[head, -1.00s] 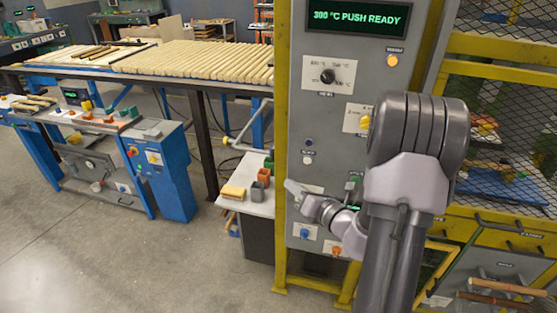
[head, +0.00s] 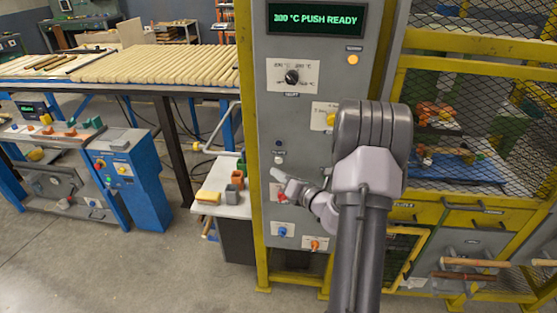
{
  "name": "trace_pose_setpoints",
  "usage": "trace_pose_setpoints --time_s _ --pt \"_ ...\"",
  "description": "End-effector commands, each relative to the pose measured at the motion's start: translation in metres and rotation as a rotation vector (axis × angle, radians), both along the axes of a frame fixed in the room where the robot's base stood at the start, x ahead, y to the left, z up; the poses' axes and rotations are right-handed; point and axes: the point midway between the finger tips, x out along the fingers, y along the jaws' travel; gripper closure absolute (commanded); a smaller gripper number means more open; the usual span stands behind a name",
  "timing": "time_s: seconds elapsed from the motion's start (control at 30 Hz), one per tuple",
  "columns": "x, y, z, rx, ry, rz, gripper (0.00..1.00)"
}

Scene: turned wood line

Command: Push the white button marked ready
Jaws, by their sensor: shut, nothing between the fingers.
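The grey control panel (head: 300,110) in its yellow frame stands at the centre. Its display (head: 316,20) shows green text with "PUSH READY" after a temperature whose first digit is blurred. A small white button (head: 278,160) sits on the panel's left side, below a dark round button (head: 278,143). The lettering by them is too small to read. My arm covers the panel's lower right part.
A black rotary knob (head: 292,77), a red button (head: 283,199), a blue knob (head: 282,231) and an orange knob (head: 314,244) are on the panel. A small table (head: 237,211) with blocks stands left of it. Mesh-fronted yellow shelving (head: 455,133) is at right.

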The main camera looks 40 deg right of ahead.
Motion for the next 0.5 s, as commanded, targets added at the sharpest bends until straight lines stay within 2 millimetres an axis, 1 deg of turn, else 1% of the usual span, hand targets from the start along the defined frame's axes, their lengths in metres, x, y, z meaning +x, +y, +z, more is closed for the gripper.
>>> trace_pose_setpoints --time_s 0.1,0.2,0.5 --pt "0.008 -0.01 0.001 -0.001 -0.001 0.001 1.0" --pt "0.013 -0.015 0.001 0.0 -0.001 0.001 1.0" --pt "0.015 -0.018 0.0 0.0 0.0 0.0 1.0"
